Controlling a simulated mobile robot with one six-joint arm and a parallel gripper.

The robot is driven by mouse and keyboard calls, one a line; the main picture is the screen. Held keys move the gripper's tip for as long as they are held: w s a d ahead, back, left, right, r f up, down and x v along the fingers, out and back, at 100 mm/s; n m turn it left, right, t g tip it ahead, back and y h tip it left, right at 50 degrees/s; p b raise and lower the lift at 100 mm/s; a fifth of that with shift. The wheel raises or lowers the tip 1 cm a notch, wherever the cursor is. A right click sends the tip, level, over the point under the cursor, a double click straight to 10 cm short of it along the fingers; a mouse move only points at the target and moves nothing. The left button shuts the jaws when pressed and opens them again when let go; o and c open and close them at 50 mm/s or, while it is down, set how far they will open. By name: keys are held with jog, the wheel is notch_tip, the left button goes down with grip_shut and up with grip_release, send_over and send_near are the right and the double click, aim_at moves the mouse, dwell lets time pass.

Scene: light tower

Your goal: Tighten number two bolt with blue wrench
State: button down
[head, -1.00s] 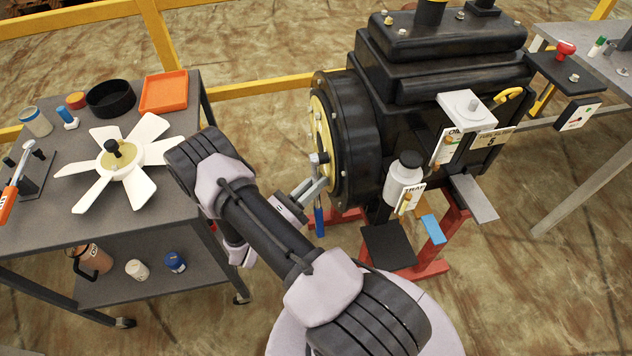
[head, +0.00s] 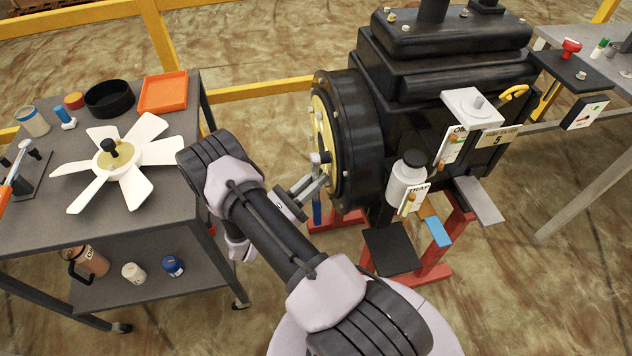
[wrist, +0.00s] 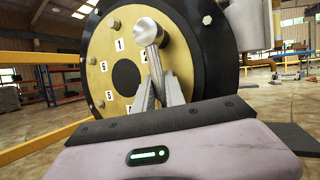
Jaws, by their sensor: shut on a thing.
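My gripper (wrist: 158,92) is shut on the blue wrench, whose silver head (wrist: 147,30) rises above the fingertips in the wrist view. In the head view, its blue handle (head: 317,211) hangs below my gripper (head: 312,188). The wrench stands in front of the yellow plate (wrist: 100,74) on the round black flange. Number labels ring the plate's dark centre. The number two label (wrist: 145,56) is partly covered by the wrench. The number two bolt is hidden behind the wrench head; I cannot tell whether they touch.
The black engine (head: 440,75) is right of my gripper, on a red stand (head: 436,262). A grey cart (head: 165,225) at left holds a white fan (head: 119,160) and an orange tray (head: 163,91). A yellow rail (head: 270,88) runs behind. Floor is open between cart and engine.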

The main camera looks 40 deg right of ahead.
dwell(0.3)
jog(key=shift+w+d+m+g, duration=0.15)
jog(key=shift+m+g, duration=0.15)
jog(key=shift+m, duration=0.25)
jog(key=shift+w+d+m+g, duration=0.15)
jog(key=shift+m+g, duration=0.15)
jog(key=shift+m, duration=0.25)
jog(key=shift+w+d+r+m+g+h, duration=0.1)
jog(key=shift+w+d+m+g+h, duration=0.15)
jog(key=shift+m+g, duration=0.55)
jog(key=shift+w, duration=0.1)
